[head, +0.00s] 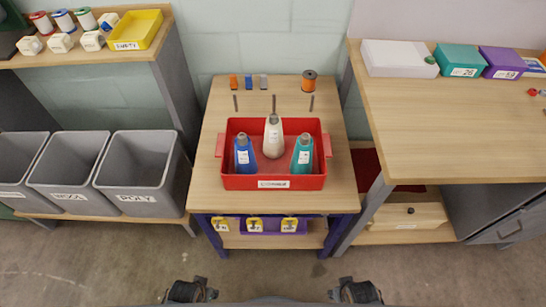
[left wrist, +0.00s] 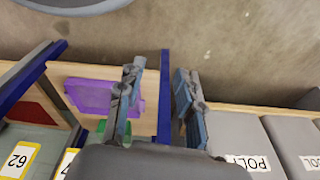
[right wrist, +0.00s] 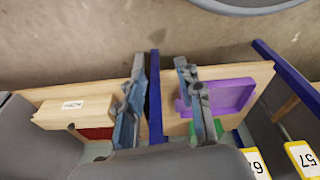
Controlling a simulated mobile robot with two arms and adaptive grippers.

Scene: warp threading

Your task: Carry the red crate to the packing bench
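The red crate (head: 235,182) sits on a small wooden table (head: 331,200) with a dark blue frame, in the middle of the head view. It has a lighter handle at its left and right ends and a white label on its front. A blue cone (head: 243,160), a cream cone (head: 273,148) and a teal cone (head: 302,160) stand in it. My left gripper (head: 190,291) and right gripper (head: 356,291) are at the bottom edge, apart from the crate. Both are open and empty in the left wrist view (left wrist: 160,72) and right wrist view (right wrist: 160,66). No visible label identifies the packing bench.
A wooden bench (head: 450,130) stands on the right with white, teal and purple boxes along its back. Grey bins (head: 140,178) and a shelf with spools and a yellow tray (head: 140,28) are on the left. Pegs and an orange spool (head: 309,82) stand behind the crate. Floor in front is clear.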

